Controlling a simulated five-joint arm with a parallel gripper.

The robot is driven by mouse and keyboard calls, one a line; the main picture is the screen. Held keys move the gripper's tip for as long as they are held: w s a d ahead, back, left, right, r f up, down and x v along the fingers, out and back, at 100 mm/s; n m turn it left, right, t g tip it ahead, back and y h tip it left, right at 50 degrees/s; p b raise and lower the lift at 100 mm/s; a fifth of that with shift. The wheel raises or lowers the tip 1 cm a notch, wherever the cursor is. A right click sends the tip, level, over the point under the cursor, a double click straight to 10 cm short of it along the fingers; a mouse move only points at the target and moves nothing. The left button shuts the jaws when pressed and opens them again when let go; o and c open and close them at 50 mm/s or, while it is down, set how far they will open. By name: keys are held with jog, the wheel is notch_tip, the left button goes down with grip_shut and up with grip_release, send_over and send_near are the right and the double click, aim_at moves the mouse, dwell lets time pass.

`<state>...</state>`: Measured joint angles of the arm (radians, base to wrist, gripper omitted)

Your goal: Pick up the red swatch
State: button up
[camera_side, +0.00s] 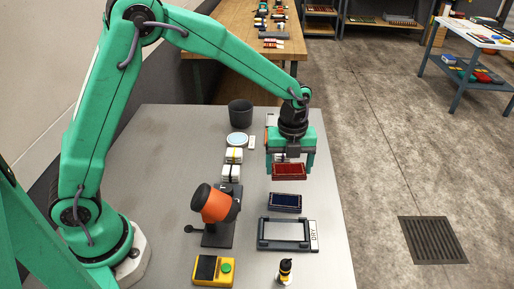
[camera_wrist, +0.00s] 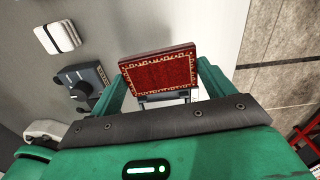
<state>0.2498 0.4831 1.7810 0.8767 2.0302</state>
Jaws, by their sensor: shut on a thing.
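The red swatch (camera_side: 289,172) is a small dark-red block with a pale patterned border. My green gripper (camera_side: 290,165) is shut on it. In the side view it appears held above the grey table, behind the blue swatch (camera_side: 285,202). In the wrist view the red swatch (camera_wrist: 160,72) sits between the two green fingers of my gripper (camera_wrist: 158,88), with its patterned face towards the camera. Its underside is hidden.
A grey tray marked DRY (camera_side: 285,234) lies in front of the blue swatch. A dark cup (camera_side: 240,113) stands behind. The table's right edge is close.

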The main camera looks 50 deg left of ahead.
jog(key=s+d+r, duration=0.3)
jog(key=d, duration=0.1)
jog(key=shift+s+d+r, duration=0.15)
jog(key=shift+s, duration=0.1)
jog(key=shift+s, duration=0.1)
dwell(0.4)
send_over(283, 231)
notch_tip(283, 231, down, 2)
jog(key=shift+m, duration=0.4)
jog(key=shift+f, duration=0.25)
jog(key=shift+f, duration=2.65)
jog(key=shift+f, duration=0.5)
jog(key=o, duration=0.8)
jog(key=shift+o, duration=0.4)
jog(key=shift+f, duration=0.1)
